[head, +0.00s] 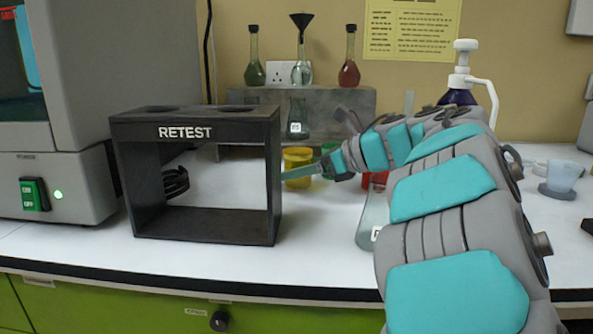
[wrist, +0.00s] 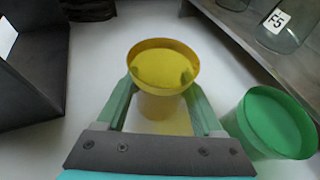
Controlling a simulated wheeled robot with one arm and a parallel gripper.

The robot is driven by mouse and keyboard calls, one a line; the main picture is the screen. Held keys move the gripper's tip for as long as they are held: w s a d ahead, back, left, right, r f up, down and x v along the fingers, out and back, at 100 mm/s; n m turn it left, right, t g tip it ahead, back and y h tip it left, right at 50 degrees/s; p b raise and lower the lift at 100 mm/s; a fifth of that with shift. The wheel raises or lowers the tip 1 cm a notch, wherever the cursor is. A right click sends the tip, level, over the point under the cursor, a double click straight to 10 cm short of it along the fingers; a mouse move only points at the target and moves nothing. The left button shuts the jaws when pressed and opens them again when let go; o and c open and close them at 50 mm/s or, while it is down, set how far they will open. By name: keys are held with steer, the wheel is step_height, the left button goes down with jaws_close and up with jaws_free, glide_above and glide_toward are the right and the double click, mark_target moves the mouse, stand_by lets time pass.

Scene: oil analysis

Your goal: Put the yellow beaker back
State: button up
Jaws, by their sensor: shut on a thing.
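The yellow beaker (head: 297,157) is on the white bench area just right of the black RETEST stand, partly hidden by my gripper. My gripper (head: 305,173) reaches in from the right. In the wrist view, the yellow beaker (wrist: 163,66) sits between the two green fingers of my gripper (wrist: 163,88), which are shut on its sides. It looks upright, with its open rim facing the camera. I cannot tell whether its base touches the bench.
A green beaker (wrist: 270,122) stands close to the right finger. The RETEST stand (head: 195,225) is at left. A grey shelf (head: 345,103) with flasks is behind. A red beaker (head: 375,180) and a clear flask (head: 368,222) are partly hidden by my arm.

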steer(key=shift+f+b, duration=0.45)
steer(key=o, duration=1.6)
steer(key=shift+c, duration=0.2)
